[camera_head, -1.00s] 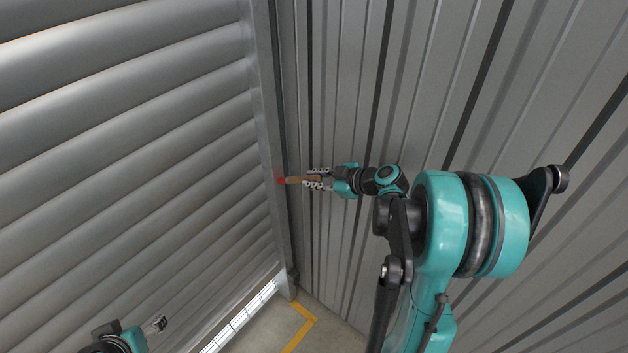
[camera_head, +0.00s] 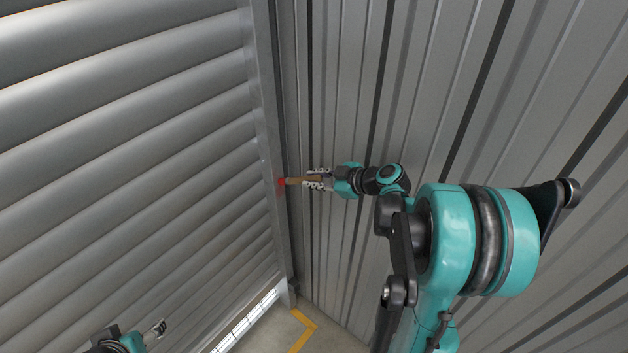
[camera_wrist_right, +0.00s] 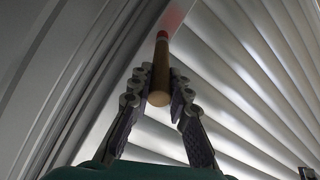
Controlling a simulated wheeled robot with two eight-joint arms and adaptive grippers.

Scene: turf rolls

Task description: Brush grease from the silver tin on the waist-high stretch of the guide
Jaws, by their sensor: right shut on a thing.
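My right gripper (camera_head: 318,180) is shut on a brush with a light brown wooden handle (camera_head: 296,181) and a red tip (camera_head: 282,182). The brush points left, and its red tip is at the vertical metal guide (camera_head: 264,130) beside the slatted shutter. I cannot tell whether the tip touches the guide. In the right wrist view the brush handle (camera_wrist_right: 160,80) stands between the two fingers, with the blurred red tip at the top. My left gripper (camera_head: 158,330) shows small at the bottom left, away from the guide; its jaw state is unclear. No silver tin shows.
The slatted shutter (camera_head: 120,160) fills the left side. A ribbed grey wall (camera_head: 450,90) stands to the right behind my right arm. A bare floor with a yellow line (camera_head: 303,335) shows at the bottom.

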